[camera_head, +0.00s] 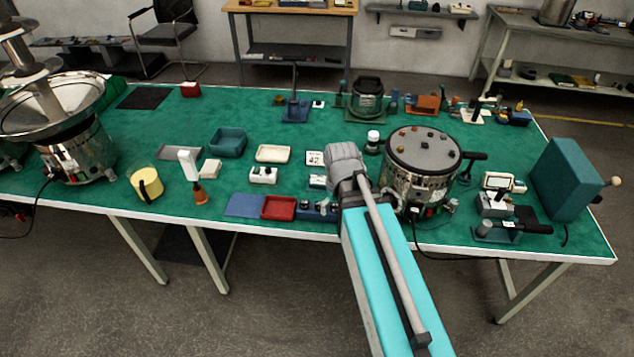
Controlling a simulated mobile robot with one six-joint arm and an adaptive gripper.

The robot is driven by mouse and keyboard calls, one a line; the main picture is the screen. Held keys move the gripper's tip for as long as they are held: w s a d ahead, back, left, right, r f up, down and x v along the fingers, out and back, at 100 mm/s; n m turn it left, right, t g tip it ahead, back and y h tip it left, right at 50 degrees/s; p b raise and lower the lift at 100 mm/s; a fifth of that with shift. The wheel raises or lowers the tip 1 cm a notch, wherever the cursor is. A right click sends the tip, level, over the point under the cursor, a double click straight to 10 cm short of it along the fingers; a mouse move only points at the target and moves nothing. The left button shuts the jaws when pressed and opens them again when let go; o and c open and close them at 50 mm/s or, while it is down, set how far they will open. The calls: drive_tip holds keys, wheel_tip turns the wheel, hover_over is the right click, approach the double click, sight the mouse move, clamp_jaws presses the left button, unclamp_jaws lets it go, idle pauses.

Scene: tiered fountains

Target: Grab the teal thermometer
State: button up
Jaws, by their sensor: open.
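I cannot make out which item is the teal thermometer. Small teal upright items stand at the back of the green table, one (394,101) right of the glass-sided pot and one (339,92) left of it, both too small to identify. A white and orange handheld device (193,176) stands at the left middle; it is not teal. My arm, with a bright cyan link and a grey ribbed joint, reaches in from the bottom over the table's front edge. My gripper's fingers do not show. The joint hides part of the table behind it.
A large metal drum (421,165) with parts on its lid stands close right of my arm. A teal box (567,180) with a knob stands at the right end. A tiered steel fountain (50,110) fills the left end. The table (270,115) has clear patches at back left.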

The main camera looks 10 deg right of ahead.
sight(319, 175)
drive_tip(key=w+f+n+b, duration=0.1)
drive_tip(key=w+n, duration=1.2)
drive_tip(key=w, duration=1.3)
drive_tip(key=shift+w+f, duration=0.3)
drive_tip(key=shift+w, duration=0.1)
drive_tip(key=shift+b, duration=0.3)
wheel_tip(319, 175, down, 9)
drive_tip(key=b, duration=0.8)
drive_tip(key=shift+r+b, duration=0.15)
drive_tip(key=shift+b, duration=0.15)
drive_tip(key=shift+s+f+b, duration=0.15)
drive_tip(key=shift+f+b, duration=2.45)
